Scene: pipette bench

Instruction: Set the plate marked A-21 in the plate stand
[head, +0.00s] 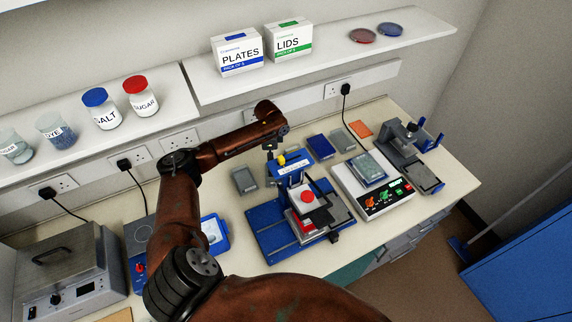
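One rust-brown arm of mine, taken as the left, bends over the bench. Its gripper (275,150) points down beside the blue labelled top of a press-like device (292,165). The fingers are small and partly lost against dark parts, so I cannot tell if they are open or hold anything. Several plates lie near: a grey one (244,180), a dark blue one (321,147), another grey one (343,139) and a clear one (368,168) on a white instrument. No A-21 mark is readable, and I cannot tell which item is the plate stand. My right gripper is out of view.
The white instrument (393,199) with coloured knobs stands right of the device's blue base (272,234). A grey apparatus with blue brackets (405,152) stands at the right end. A metal box (70,275) is at left. Shelves (330,55) with jars and boxes hang above.

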